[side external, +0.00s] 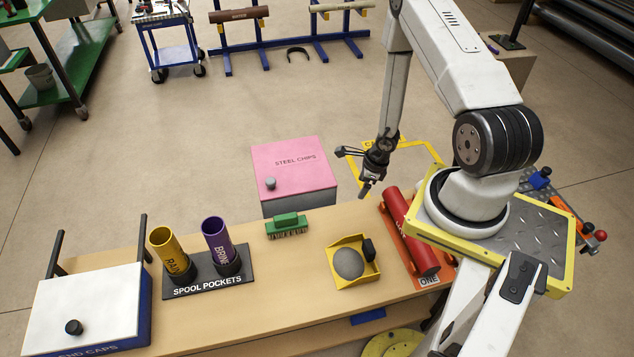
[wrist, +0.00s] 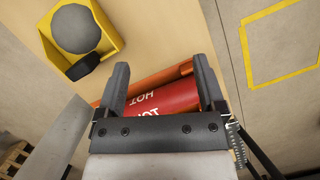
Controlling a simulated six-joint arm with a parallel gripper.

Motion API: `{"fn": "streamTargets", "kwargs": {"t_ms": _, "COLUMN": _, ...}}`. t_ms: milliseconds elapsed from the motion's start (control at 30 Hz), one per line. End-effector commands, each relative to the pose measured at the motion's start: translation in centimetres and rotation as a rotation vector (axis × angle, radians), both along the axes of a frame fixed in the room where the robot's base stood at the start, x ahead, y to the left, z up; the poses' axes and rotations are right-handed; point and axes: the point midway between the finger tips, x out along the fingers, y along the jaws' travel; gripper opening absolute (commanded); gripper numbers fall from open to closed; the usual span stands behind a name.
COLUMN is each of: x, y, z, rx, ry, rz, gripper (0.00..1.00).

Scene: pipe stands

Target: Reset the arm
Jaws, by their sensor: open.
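My gripper (side external: 352,172) hangs from the arm above the back edge of the bench, to the right of the pink-lidded box. In the wrist view its two fingers (wrist: 160,64) are spread apart with nothing held between them. A red pipe (side external: 409,228) lies in an orange stand (side external: 393,243) marked ONE, near my base. In the wrist view the red pipe (wrist: 165,102) shows the word HOT and lies beyond the fingers, partly hidden by them.
A yellow tray (side external: 343,279) holds a grey round thing. A green brush (side external: 287,226) and a SPOOL POCKETS block (side external: 205,283) with a yellow and a purple tube stand left.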

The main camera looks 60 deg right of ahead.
Motion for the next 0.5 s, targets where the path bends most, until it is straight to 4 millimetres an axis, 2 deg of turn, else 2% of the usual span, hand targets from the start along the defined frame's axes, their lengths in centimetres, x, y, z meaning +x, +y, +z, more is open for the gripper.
{"fn": "streamTargets", "kwargs": {"t_ms": 367, "x": 0.10, "y": 0.05, "z": 0.16, "rx": -0.001, "ry": -0.002, "rz": 0.008, "gripper": 0.88}}
{"fn": "streamTargets", "kwargs": {"t_ms": 500, "x": 0.76, "y": 0.33, "z": 0.95, "rx": -0.008, "ry": -0.014, "rz": 0.060, "gripper": 0.88}}
